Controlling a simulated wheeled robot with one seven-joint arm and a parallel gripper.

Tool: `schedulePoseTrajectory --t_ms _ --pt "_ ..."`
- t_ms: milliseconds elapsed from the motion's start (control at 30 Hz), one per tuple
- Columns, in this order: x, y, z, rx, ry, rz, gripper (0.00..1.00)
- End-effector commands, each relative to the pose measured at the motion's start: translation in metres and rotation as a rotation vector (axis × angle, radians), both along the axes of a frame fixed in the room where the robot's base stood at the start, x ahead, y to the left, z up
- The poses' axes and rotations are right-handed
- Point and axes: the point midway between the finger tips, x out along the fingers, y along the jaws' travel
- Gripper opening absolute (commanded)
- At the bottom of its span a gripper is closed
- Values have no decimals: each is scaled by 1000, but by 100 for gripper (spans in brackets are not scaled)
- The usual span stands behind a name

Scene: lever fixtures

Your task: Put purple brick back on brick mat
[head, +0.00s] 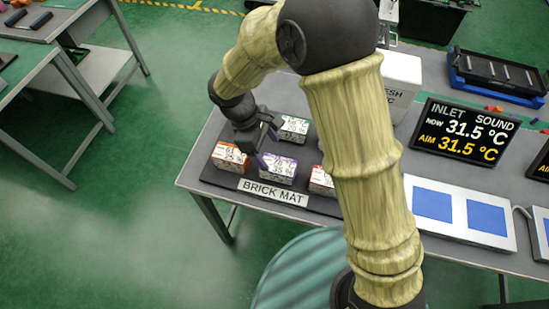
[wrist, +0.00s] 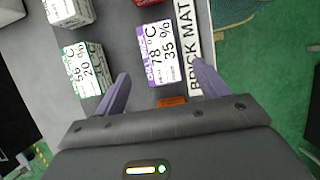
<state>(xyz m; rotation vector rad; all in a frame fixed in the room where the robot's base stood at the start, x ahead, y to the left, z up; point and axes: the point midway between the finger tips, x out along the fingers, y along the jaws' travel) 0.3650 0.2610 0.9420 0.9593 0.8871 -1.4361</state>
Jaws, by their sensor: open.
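The purple brick (head: 278,169), white with a purple edge and printed 78 °C and 35 %, sits on the dark brick mat (head: 222,183), just behind its BRICK MAT label. My gripper (head: 266,147) is open and empty, just above and behind the purple brick. In the wrist view the purple brick (wrist: 157,52) lies beyond and between the spread purple fingers (wrist: 162,74), with no contact visible. The label end of the mat (wrist: 190,45) shows beside it.
An orange brick (head: 230,157) stands left of the purple one, a green brick (head: 294,129) behind, and a red brick (head: 321,181) to the right, partly behind my arm. A display (head: 467,132) reads 31.5 °C for both NOW and AIM. A blue-squared panel (head: 460,212) lies at right.

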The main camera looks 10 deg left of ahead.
Motion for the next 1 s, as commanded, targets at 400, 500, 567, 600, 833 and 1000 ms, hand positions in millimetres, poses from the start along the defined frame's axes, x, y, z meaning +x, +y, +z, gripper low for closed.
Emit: schedulePoseTrajectory --t_ms 400,500,567,600,833,1000 --pt "1 8 18 -1 0 0 73" --pt "1 7 18 -1 0 0 73" --pt "1 7 18 -1 0 0 73" --pt "1 7 18 0 0 0 73" --pt "1 7 18 0 0 0 73" --pt "1 6 18 1 -1 -4 73"
